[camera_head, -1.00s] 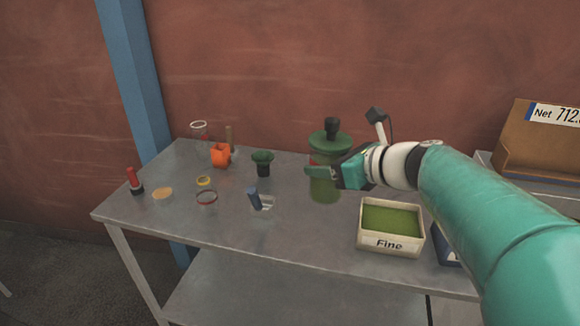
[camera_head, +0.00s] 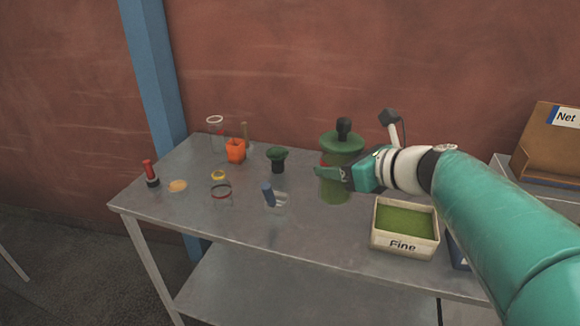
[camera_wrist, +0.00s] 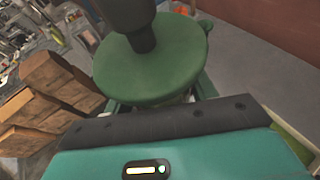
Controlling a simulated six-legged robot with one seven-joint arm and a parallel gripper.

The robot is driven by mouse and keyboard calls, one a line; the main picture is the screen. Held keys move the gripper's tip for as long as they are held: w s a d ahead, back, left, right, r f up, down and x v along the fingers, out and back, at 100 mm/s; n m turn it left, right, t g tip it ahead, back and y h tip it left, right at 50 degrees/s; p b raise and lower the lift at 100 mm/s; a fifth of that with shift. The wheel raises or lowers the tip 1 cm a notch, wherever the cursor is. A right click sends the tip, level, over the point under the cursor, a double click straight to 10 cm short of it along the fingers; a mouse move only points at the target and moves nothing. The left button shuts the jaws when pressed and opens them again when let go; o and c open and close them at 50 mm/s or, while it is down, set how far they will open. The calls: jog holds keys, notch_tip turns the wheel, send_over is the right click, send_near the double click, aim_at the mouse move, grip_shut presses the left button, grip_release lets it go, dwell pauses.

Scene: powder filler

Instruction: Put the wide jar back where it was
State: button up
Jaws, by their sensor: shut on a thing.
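A wide jar (camera_head: 335,191) with a green body, a broad green disc-shaped top (camera_head: 342,145) and a black knob (camera_head: 344,126) is upright over the middle-right of the grey table. My gripper (camera_head: 328,174) is shut on the jar's body from the right, just below the disc. I cannot tell whether the jar's base touches the table. In the wrist view, the green disc (camera_wrist: 160,70) and black knob (camera_wrist: 138,30) fill the top centre and hide the jar's body and most of the fingers.
The table (camera_head: 310,232) also bears a "Fine" tray (camera_head: 403,246) of green powder, a dark green funnel-like piece (camera_head: 277,157), a blue-capped piece (camera_head: 268,194), an orange holder (camera_head: 236,150), a red-ringed glass (camera_head: 221,186) and a red-and-black item (camera_head: 150,173). The front middle is clear.

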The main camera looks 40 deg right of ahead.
notch_tip(320, 180, down, 10)
jog(key=shift+w+d+f, duration=1.35)
jog(key=shift+w+f, duration=0.55)
jog(key=shift+f, duration=0.2)
jog(key=shift+w+d+f, duration=1.3)
jog(key=shift+w+f, duration=0.65)
jog(key=shift+f, duration=0.2)
jog(key=shift+w+d+f, duration=1.35)
jog(key=shift+w+f, duration=0.55)
jog(key=shift+f, duration=0.2)
jog(key=shift+f, duration=0.1)
jog(key=o, duration=1)
jog(key=shift+c, duration=0.2)
